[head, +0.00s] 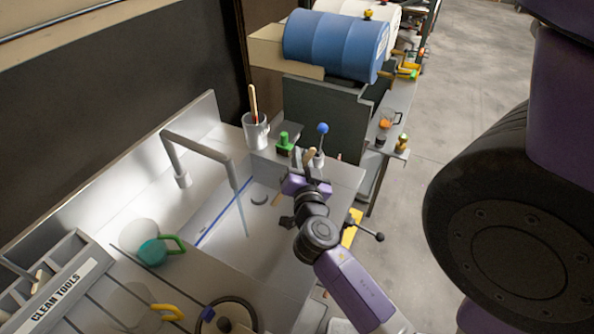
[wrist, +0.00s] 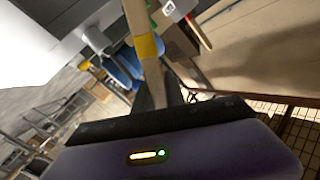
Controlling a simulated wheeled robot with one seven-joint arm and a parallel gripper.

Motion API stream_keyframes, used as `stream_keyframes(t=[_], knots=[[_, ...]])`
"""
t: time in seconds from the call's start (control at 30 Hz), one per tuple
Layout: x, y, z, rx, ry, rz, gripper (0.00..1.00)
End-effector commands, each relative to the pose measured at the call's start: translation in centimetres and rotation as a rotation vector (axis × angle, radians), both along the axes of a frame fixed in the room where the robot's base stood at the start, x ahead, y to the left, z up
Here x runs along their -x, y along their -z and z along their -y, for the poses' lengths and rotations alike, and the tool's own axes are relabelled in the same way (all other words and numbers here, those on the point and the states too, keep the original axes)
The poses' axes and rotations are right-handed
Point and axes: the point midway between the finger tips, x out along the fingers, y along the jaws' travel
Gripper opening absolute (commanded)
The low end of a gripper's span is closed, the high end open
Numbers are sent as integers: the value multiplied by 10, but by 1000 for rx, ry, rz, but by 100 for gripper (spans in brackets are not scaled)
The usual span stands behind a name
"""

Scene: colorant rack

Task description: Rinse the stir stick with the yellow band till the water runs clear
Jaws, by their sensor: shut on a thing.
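The stir stick shows in the wrist view as a flat wooden stick (wrist: 135,15) with a yellow band (wrist: 146,47). My gripper (wrist: 155,98) is shut on it below the band. In the head view my gripper (head: 298,184) is at the right side of the sink (head: 215,255), and a tan end of the stick (head: 309,156) rises above it. A thin stream of water (head: 241,212) falls from the faucet (head: 205,147) into the basin, left of my gripper and apart from it. Whether colorant is on the stick cannot be told.
A white cup (head: 255,132) with sticks stands behind the sink. A green-topped item (head: 284,142) and a blue ball knob (head: 322,129) are beside it. A teal cup (head: 153,252) and the "CLEAN TOOLS" rack (head: 65,287) are at left. A blue drum (head: 335,46) lies behind.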

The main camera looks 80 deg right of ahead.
Motion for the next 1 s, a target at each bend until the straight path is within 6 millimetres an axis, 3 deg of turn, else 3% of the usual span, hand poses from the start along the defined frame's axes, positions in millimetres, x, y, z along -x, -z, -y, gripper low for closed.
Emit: stream_keyframes(t=[0.03,0.3,0.57,1.0], knots=[[0,12,0,-1,-1,-1,0],[0,42,0,-1,0,0,0],[-9,46,-3,-1,0,2,0],[-45,53,-17,-1,-1,1,0]])
